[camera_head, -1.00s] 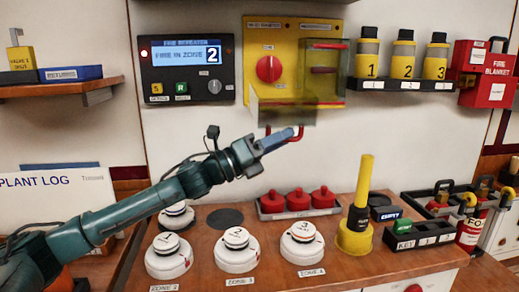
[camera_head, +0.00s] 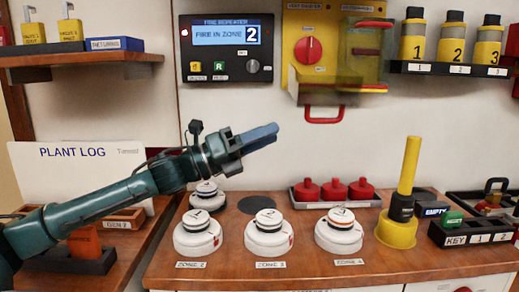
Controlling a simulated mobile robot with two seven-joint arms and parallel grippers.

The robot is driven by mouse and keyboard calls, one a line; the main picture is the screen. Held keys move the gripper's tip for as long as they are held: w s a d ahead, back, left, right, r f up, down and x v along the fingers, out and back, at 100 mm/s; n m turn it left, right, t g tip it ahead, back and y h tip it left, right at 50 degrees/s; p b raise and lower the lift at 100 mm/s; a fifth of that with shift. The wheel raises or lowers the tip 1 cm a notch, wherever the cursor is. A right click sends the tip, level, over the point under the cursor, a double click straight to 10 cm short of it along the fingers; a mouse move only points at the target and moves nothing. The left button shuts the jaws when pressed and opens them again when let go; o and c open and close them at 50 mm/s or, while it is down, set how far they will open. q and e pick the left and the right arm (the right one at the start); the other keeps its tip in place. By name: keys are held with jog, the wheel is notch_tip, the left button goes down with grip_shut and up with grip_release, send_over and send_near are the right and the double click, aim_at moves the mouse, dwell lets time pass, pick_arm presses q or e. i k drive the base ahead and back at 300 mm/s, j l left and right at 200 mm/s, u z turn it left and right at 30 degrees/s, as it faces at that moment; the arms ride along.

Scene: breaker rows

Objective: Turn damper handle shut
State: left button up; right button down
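A yellow panel (camera_head: 293,18) on the back wall carries a round red knob (camera_head: 309,49) and a see-through tinted cover (camera_head: 367,70) with red bars behind or on it. A red loop handle (camera_head: 324,115) hangs below the panel. I cannot tell which of these is the damper handle; the panel's label is too blurred to read. My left gripper (camera_head: 262,137) is empty, in front of the wall, left of and a little below the red loop and apart from it. Its fingers are seen edge-on, so their opening is unclear. My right gripper is not in view.
A fire repeater (camera_head: 227,67) reads zone 2. A shelf (camera_head: 450,69) with numbered canisters is at upper right. On the bench (camera_head: 300,273) stand white detectors (camera_head: 269,234), a red-capped tray (camera_head: 300,202) and a yellow upright tool (camera_head: 397,227).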

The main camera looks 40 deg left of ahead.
aim_at(308, 51)
jog(key=k, duration=1)
